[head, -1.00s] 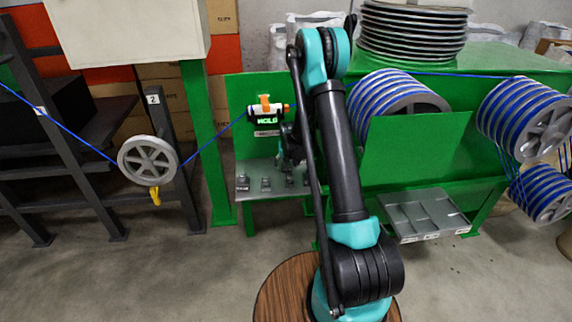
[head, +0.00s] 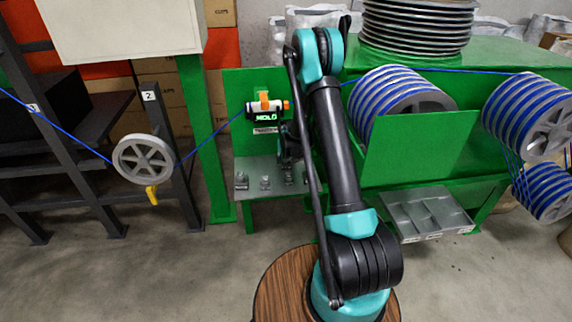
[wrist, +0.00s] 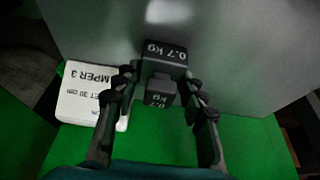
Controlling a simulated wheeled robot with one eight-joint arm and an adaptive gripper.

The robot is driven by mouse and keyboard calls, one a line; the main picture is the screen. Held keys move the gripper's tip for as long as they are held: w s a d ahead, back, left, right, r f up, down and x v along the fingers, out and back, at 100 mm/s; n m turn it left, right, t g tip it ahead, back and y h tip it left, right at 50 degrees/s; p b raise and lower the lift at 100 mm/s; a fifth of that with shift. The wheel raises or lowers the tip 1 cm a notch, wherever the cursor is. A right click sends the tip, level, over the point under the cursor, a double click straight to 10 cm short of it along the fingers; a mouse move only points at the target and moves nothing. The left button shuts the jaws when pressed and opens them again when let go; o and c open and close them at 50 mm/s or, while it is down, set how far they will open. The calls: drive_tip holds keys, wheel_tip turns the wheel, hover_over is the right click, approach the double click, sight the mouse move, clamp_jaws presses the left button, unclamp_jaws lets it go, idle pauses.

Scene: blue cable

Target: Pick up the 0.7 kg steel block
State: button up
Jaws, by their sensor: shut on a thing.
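The dark steel block (wrist: 166,54), marked "0.7 kg" in white, shows in the wrist view with a narrower labelled part (wrist: 160,98) toward me. My gripper (wrist: 160,88) has its two fingers on either side of that narrower part and is shut on the block. A grey surface lies beyond the block; I cannot tell whether the block touches it. In the head view my gripper (head: 290,145) is over the right part of the grey shelf (head: 262,198), partly hidden by my arm. The held block cannot be made out clearly there.
Several small dark blocks (head: 265,182) stand on the shelf. A device with a green display (head: 266,117) is mounted on the green panel behind. A blue cable (head: 222,131) runs from it to a grey pulley (head: 143,159) at left. A white label (wrist: 90,92) is beside my gripper.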

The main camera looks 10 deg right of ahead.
clamp_jaws()
